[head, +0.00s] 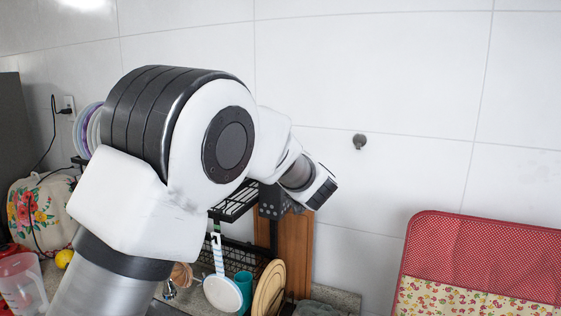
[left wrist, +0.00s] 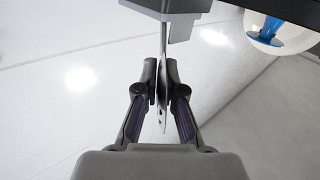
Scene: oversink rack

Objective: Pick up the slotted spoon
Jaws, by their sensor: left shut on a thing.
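In the left wrist view my left gripper (left wrist: 162,82) is shut on a thin grey metal strip, which I take to be the handle of the slotted spoon (left wrist: 162,115). It is seen nearly edge-on, running between the two fingertips up to a grey holder (left wrist: 178,6) at the top edge. The spoon's slotted end is not visible. In the head view my left arm reaches across the rack, and its fingers and the spoon cannot be made out. My right gripper is in neither view.
A black rack (head: 236,200) stands against the tiled wall, with a wooden board (head: 297,245), a white pan (head: 222,293), a teal cup (head: 244,287) and round boards (head: 268,290) below. A red dotted cloth (head: 480,250) is at right. A jug (head: 20,285) is at left.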

